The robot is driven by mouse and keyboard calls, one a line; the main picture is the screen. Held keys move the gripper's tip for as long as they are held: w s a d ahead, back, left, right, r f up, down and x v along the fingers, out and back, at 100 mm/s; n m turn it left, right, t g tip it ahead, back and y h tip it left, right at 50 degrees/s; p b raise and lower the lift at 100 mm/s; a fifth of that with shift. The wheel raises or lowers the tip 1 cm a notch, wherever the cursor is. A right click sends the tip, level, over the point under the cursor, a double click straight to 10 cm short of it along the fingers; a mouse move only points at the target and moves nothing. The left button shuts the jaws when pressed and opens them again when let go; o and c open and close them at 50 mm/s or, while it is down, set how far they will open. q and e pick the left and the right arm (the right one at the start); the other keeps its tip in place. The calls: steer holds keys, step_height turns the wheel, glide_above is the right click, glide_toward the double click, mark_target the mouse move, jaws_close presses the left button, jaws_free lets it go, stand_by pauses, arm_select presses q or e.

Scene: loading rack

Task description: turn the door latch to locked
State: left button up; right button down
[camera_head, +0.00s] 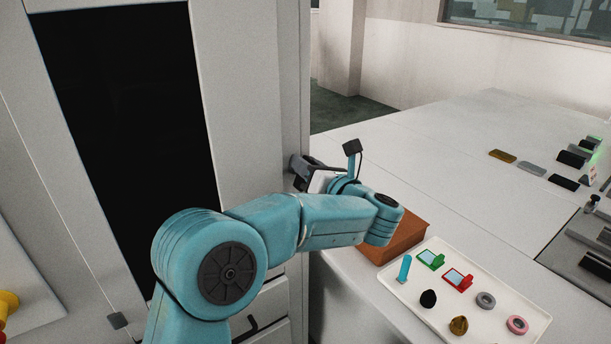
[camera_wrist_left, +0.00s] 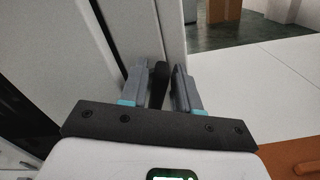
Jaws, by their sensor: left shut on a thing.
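The door (camera_head: 250,100) is a light grey cabinet door with a dark window panel, at the left in the head view. My left gripper (camera_head: 300,172) is at the door's right edge, and my own arm partly hides it. In the left wrist view, my left gripper (camera_wrist_left: 163,92) has its two grey fingers on either side of a dark door latch (camera_wrist_left: 158,84) and is shut on it. The latch stands roughly upright between the fingers. Its lower part is hidden by the gripper body. My right gripper is not in view.
A white counter (camera_head: 440,130) lies right of the door. A brown box (camera_head: 405,240) stands under my left wrist, beside a white tray (camera_head: 400,290) with several small items. Several small blocks lie farther back on the counter. Drawers (camera_head: 262,305) are below.

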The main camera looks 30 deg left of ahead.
arm_select(q)
steer(key=m, duration=0.1)
steer(key=m+b, duration=0.1)
steer(key=f+m, duration=0.1)
steer(key=shift+w+d+m+b, duration=0.15)
steer(key=shift+w+m+b, duration=0.1)
steer(key=shift+m+b, duration=0.15)
steer(key=m, duration=0.6)
steer(key=f+m, duration=0.1)
steer(key=m, duration=0.2)
steer(key=shift+w+d, duration=0.1)
steer(key=shift+w, duration=0.2)
steer(key=o, duration=0.7)
steer(key=shift+o, duration=0.2)
steer(key=shift+s, duration=0.1)
steer(key=shift+r, duration=0.1)
